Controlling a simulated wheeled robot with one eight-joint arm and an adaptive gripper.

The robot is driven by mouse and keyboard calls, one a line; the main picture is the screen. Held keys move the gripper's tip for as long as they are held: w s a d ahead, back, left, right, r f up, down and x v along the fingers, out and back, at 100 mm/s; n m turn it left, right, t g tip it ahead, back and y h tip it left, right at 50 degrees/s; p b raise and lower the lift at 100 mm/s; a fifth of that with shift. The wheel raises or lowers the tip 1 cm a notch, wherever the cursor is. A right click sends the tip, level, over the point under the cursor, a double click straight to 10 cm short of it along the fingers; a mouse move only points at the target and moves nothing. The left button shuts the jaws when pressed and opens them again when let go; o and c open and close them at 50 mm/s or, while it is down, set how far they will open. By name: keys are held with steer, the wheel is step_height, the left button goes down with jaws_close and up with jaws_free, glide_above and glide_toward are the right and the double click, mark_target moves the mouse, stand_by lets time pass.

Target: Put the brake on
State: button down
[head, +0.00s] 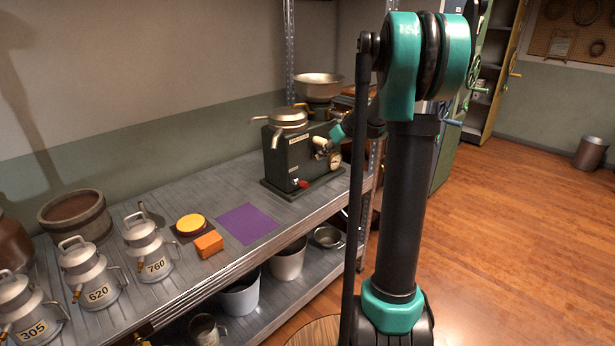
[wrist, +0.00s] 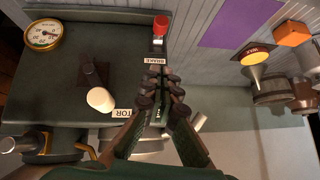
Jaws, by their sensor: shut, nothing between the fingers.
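The dark green machine (head: 290,154) stands on the shelf, with a metal bowl and spout on top. In the wrist view its panel (wrist: 70,80) has a label reading BRAKE (wrist: 153,60) beside a lever with a red knob (wrist: 160,25). The red knob also shows low on the machine in the head view (head: 303,183). A white knob (wrist: 101,99) sits by a partly covered label ending in "TOR" (wrist: 122,113). My gripper (wrist: 166,80) is shut and empty, its fingertips just beside the BRAKE label, apart from the red knob. Contact with the panel is unclear.
A gauge (wrist: 43,34) is on the panel. Pails (head: 241,294) stand below. Wooden floor (head: 520,210) is open at right.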

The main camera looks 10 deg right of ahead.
glide_above(308, 184)
steer(key=f, duration=0.6)
steer(key=shift+w+d+f, duration=0.25)
steer(key=shift+f, duration=0.15)
steer(key=f, duration=0.3)
steer(key=shift+s+a+f, duration=0.1)
steer(key=shift+a+f, duration=0.1)
steer(key=shift+a, duration=0.05)
steer(key=shift+s+a+f, duration=0.1)
steer(key=shift+f, duration=0.5)
steer(key=shift+s+f+t, duration=0.15)
steer(key=shift+f+t, duration=0.05)
steer(key=shift+t, duration=0.1)
